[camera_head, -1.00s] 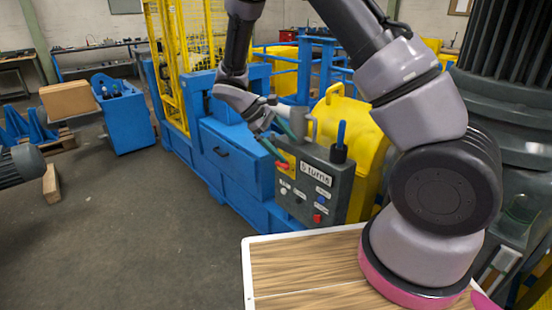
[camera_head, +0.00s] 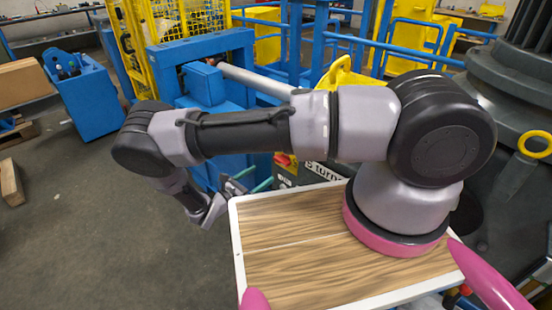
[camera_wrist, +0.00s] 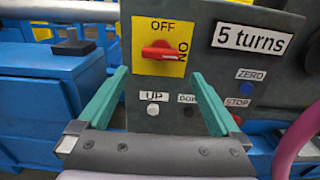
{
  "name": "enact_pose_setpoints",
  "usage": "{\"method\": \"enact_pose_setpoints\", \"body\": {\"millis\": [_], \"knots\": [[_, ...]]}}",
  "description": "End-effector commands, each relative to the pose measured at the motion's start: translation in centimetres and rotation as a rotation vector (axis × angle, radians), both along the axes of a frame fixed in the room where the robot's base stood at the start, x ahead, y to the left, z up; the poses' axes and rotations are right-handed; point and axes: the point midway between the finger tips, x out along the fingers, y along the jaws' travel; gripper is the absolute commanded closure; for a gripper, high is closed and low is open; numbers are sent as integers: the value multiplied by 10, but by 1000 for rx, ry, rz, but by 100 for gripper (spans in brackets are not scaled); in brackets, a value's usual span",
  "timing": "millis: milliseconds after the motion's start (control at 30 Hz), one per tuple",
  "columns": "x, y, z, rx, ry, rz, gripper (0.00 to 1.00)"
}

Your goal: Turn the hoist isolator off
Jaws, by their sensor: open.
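The hoist isolator (camera_wrist: 158,50) is a red knob on a square yellow plate, on the dark grey control box (camera_wrist: 215,65). Its plate reads OFF at the top and ON at the right; the knob's bar lies roughly horizontal, toward the ON side. In the head view only a piece of the isolator (camera_head: 284,160) shows, as my arm hides much of the box. My gripper (camera_wrist: 160,73) is open, its two green fingers spread either side below the knob, with nothing between them. It also shows in the head view (camera_head: 253,180), left of the box.
The box also carries a white UP button (camera_wrist: 152,109), a button beside it partly hidden by a finger, a blue ZERO button (camera_wrist: 239,91), a red STOP button (camera_wrist: 237,119) and a "5 turns" label (camera_wrist: 252,39). Blue machinery (camera_wrist: 35,90) stands at the left. Open floor (camera_head: 90,220) lies left.

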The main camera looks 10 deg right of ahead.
Motion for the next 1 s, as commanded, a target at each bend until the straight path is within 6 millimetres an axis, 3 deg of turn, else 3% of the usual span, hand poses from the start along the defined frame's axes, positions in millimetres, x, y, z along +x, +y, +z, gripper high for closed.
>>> {"method": "enact_pose_setpoints", "body": {"millis": [533, 1000], "knots": [[50, -76, 0, 1, 0, -4, 0], [58, -87, 0, 3, -1, -2, 0]]}}
